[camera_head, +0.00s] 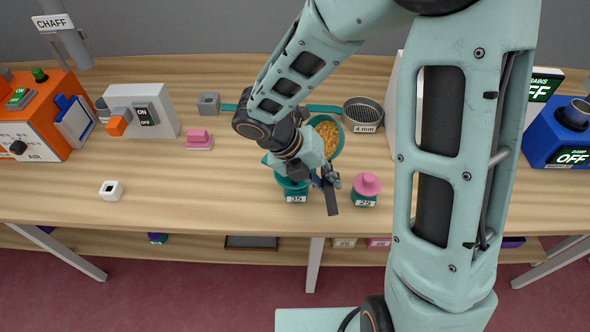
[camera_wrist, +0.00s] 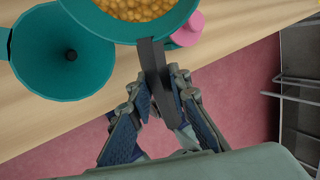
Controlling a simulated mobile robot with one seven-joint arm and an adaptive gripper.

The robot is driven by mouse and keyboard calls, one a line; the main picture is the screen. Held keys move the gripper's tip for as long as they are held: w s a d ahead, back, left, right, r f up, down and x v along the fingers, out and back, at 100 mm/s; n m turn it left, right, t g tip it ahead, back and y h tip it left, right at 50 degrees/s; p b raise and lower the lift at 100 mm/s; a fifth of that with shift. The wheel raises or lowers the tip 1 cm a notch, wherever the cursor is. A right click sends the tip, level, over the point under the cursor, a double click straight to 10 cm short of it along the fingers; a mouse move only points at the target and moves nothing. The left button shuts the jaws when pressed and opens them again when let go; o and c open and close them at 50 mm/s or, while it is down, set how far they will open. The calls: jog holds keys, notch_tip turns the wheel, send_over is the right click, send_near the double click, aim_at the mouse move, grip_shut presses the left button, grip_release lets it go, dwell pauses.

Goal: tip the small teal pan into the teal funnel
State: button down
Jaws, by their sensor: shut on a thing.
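The small teal pan (camera_head: 341,147) holds yellow-orange grains, and it looks about level. It also shows at the top of the wrist view (camera_wrist: 108,28), with its dark handle (camera_wrist: 158,68) pointing toward me. My gripper (camera_head: 327,180) is shut on that handle, with a finger on each side of it in the wrist view (camera_wrist: 161,88). The teal funnel (camera_wrist: 48,62) is at the left of the wrist view, with a dark hole in its middle. The pan's rim overlaps the funnel's edge there. In the head view the funnel (camera_head: 291,184) is partly hidden by my gripper, above a "35" label.
A pink-topped piece (camera_head: 366,184) labelled 25 stands right of the funnel. A 4 mm sieve (camera_head: 363,112) is behind. A pink block (camera_head: 199,140) and a small white block (camera_head: 111,190) lie left. Orange (camera_head: 38,125) and blue (camera_head: 563,135) machines stand at the sides. The front left table is mostly clear.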

jog(key=shift+f+b, duration=0.35)
jog(key=shift+b, duration=0.1)
jog(key=shift+f+h+b, duration=0.2)
jog(key=shift+h+b, duration=0.3)
jog(key=shift+a+t+h+b, duration=0.1)
jog(key=shift+t+h+b, duration=0.6)
jog(key=shift+b, duration=1.55)
jog(key=shift+t+h+b, duration=0.3)
jog(key=shift+h+b, duration=0.4)
jog(key=shift+b, duration=0.25)
jog(key=shift+s+a+m+t+h+b, duration=0.35)
jog(key=shift+a+h+b, duration=0.35)
jog(key=shift+h+b, duration=0.3)
jog(key=shift+s+m+t+h+b, duration=0.15)
jog(key=shift+t+h+b, duration=0.35)
jog(key=shift+h+b, duration=0.45)
jog(key=shift+w+m+t+h+b, duration=0.1)
jog(key=shift+t+h+b, duration=0.35)
jog(key=shift+h+b, duration=0.5)
dwell(1.0)
